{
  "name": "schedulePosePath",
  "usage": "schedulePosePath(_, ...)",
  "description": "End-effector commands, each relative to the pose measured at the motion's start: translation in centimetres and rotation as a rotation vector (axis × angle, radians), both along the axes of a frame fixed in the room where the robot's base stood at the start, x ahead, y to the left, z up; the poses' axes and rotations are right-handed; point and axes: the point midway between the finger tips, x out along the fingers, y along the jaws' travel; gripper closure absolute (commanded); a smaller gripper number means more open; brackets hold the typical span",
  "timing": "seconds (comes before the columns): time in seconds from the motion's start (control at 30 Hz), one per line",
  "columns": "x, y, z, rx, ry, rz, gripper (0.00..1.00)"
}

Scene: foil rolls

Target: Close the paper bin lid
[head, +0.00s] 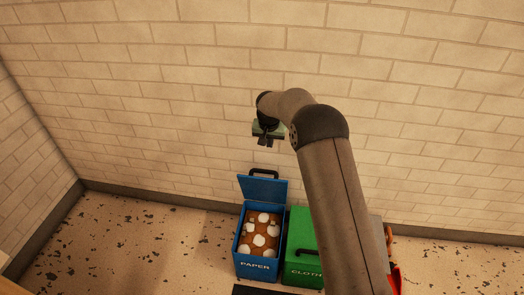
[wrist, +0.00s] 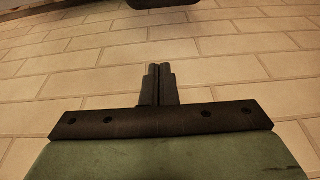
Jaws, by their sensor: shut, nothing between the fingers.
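The blue paper bin (head: 258,266) stands on the floor in the head view, its front marked PAPER. Its blue lid (head: 263,190) is open and tilted up at the back, with a dark handle (head: 265,173) at its top edge. Brown and white contents (head: 260,234) show inside. My gripper (head: 266,143) is above the lid in the picture, apart from it, in front of the brick wall. In the wrist view my gripper (wrist: 158,70) has its two fingers together and empty. The bin does not show in the wrist view.
A green bin (head: 300,262) marked CLOTH stands right beside the paper bin, its lid down and partly hidden by my arm. A red object (head: 395,277) is to its right. The brick wall (head: 150,120) rises behind. The floor (head: 140,240) to the left is clear.

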Motion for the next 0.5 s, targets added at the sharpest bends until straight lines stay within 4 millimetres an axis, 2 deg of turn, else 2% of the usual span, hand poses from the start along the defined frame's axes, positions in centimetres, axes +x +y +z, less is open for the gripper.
schedulePosePath(0.03,0.2,0.0,-1.1,-0.001,0.003,0.0,1.0)
schedulePosePath(0.3,1.6,-0.2,-6.3,-0.001,0.003,0.0,1.0)
schedulePosePath(0.43,2.2,-0.2,-8.3,0.0,0.002,0.0,1.0)
schedulePosePath(0.5,1.3,-0.1,-8.5,0.0,0.002,0.002,1.0)
